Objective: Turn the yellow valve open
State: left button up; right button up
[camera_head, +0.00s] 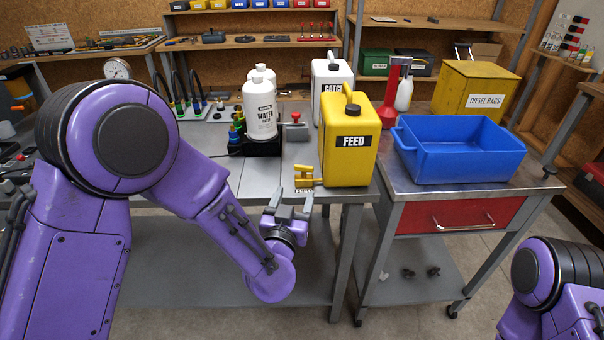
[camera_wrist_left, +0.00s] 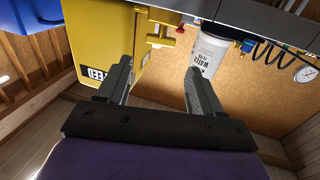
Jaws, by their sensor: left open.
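The yellow valve (camera_head: 304,174) sticks out low on the left side of the yellow FEED can (camera_head: 346,150), at the bench's front edge, with a small label beneath it. In the left wrist view, which is turned upside down, the valve (camera_wrist_left: 160,30) shows beyond the fingers, with the FEED can (camera_wrist_left: 104,40) beside it. My left gripper (camera_head: 289,207) is open and empty, in front of and below the valve, apart from it. Both fingers (camera_wrist_left: 157,76) show in the wrist view with a gap between them. My right gripper is out of view.
A blue bin (camera_head: 458,150) sits on the cart at right, beside the can. A white can (camera_head: 330,75) stands behind. The space before the bench edge is free.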

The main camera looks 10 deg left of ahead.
aim_at(304, 169)
pick_arm(q)
jog(key=w+p, duration=0.1)
jog(key=w, duration=0.3)
jog(key=w+p, duration=0.1)
jog(key=w, duration=0.3)
jog(key=shift+w+a, duration=0.2)
jog(key=shift+w, duration=0.65)
jog(key=c, duration=0.8)
